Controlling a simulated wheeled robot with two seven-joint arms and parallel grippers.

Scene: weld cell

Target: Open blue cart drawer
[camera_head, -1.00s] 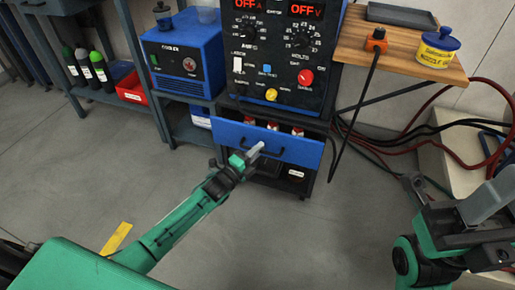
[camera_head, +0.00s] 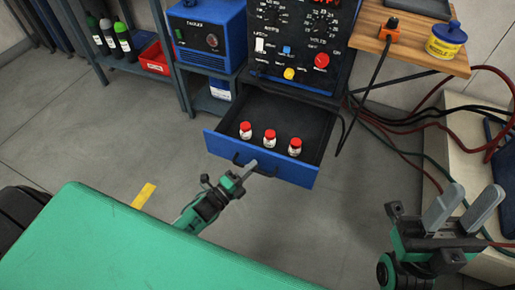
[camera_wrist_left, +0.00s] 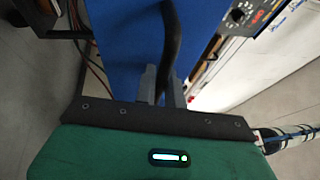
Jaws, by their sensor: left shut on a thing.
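The blue cart drawer (camera_head: 222,148) stands pulled well out from the black cart below the welding machine. Inside its dark tray are three small white bottles with red caps (camera_head: 270,136). My left gripper (camera_head: 248,168) is at the drawer's front, shut on its dark handle (camera_head: 266,172). In the left wrist view the handle (camera_wrist_left: 172,45) runs between the fingers (camera_wrist_left: 162,85), with the blue drawer front (camera_wrist_left: 130,50) behind it. My right gripper (camera_head: 455,210) is open and empty at the right, away from the cart.
The welding machine (camera_head: 300,35) stands above the drawer. A blue cooler (camera_head: 207,38) and a red bin (camera_head: 154,60) are on shelves at the left. A wooden shelf (camera_head: 400,40) holds a yellow tub (camera_head: 446,40). Hoses and cables hang at the right. The floor before the drawer is clear.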

